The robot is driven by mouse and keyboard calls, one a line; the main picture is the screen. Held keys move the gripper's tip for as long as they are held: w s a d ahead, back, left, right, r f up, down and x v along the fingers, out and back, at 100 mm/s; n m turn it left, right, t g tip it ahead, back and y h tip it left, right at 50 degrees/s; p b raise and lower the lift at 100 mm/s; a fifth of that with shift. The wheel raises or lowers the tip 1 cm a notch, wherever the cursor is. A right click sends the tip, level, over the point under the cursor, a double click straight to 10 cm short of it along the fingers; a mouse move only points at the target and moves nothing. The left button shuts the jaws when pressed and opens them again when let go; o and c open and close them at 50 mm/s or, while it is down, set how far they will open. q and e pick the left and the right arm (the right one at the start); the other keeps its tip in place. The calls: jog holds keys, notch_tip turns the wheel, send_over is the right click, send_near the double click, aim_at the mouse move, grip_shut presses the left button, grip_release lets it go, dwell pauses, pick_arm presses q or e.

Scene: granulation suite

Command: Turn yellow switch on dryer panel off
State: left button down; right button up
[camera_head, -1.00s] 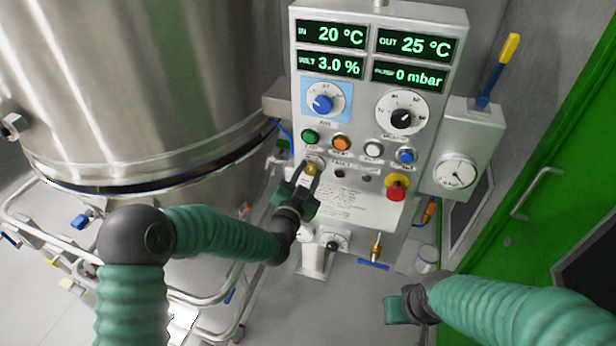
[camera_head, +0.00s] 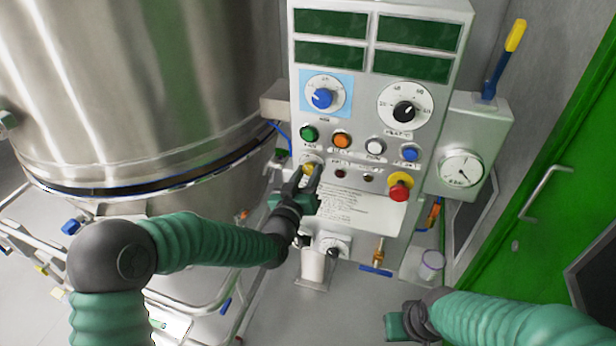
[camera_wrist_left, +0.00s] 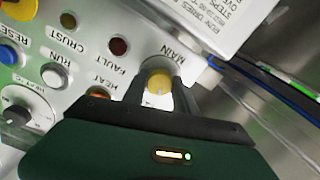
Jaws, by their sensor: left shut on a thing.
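The gripper's fingertips also show in the left wrist view (camera_wrist_left: 160,90). The displays (camera_head: 331,24) on the panel are dark. My right gripper (camera_head: 398,326) is low at the bottom right, away from the panel; its fingers are too unclear to tell open from shut.
Green (camera_head: 309,133), orange (camera_head: 342,140), white and blue buttons lie above the switch. A red emergency knob (camera_head: 399,188) is to the right. A large steel vessel (camera_head: 150,90) stands at left, a green door (camera_head: 560,190) at right.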

pick_arm(q)
jog(key=shift+r+n, duration=0.1)
jog(key=shift+n, duration=0.2)
jog(key=c, duration=1)
grip_release()
jog(key=shift+o, duration=0.2)
jog(key=b+v, duration=0.1)
jog(key=v, duration=1.5)
jog(key=shift+s+a+b, duration=0.15)
jog(key=shift+s+b, duration=0.15)
jog(key=shift+s, duration=0.05)
